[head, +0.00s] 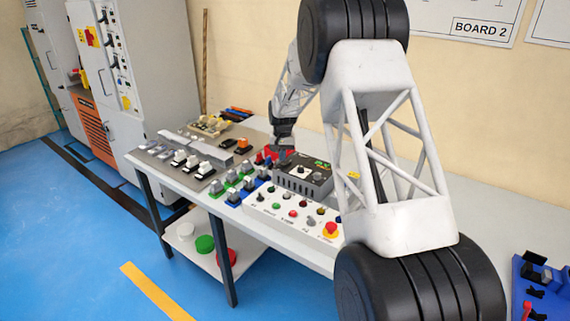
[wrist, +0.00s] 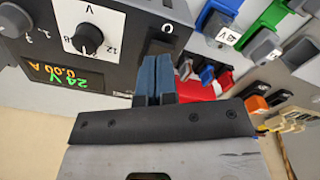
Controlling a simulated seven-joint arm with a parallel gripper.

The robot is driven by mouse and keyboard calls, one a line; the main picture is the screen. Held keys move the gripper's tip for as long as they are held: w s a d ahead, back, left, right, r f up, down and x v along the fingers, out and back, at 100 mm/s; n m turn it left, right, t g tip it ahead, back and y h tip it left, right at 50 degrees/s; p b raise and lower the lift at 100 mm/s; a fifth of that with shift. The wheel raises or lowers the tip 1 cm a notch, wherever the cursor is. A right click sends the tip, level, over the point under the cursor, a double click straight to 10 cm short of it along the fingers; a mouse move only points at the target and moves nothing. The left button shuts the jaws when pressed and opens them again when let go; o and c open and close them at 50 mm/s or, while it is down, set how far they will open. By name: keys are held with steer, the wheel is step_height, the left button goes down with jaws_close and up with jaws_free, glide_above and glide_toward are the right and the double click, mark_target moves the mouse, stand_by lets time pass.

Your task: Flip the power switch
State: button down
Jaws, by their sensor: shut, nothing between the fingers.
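The dark grey power supply (head: 303,178) stands on the bench among the control parts. In the wrist view the power supply (wrist: 105,14) appears upside down, with a lit display (wrist: 63,77) reading 24 V and 0.00 A and a black knob (wrist: 88,38). A black rocker switch (wrist: 158,45) with a white O mark sits at the panel's edge. My gripper (wrist: 153,60) is shut and empty, its blue fingertips at or just in front of the switch. Contact cannot be told. In the head view my gripper (head: 283,153) is small and partly hidden beside the supply.
A white button panel (head: 292,212) with a red emergency stop (head: 330,230) is in front of the supply. Green and blue clamp-like blocks (head: 230,186) lie to its left. A red part (wrist: 205,88) is close behind the fingers. Grey cabinets (head: 128,75) stand at the left.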

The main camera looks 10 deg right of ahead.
mark_target(283, 164)
steer(key=shift+f, duration=1)
stand_by(0.9)
steer(key=shift+r, duration=3.5)
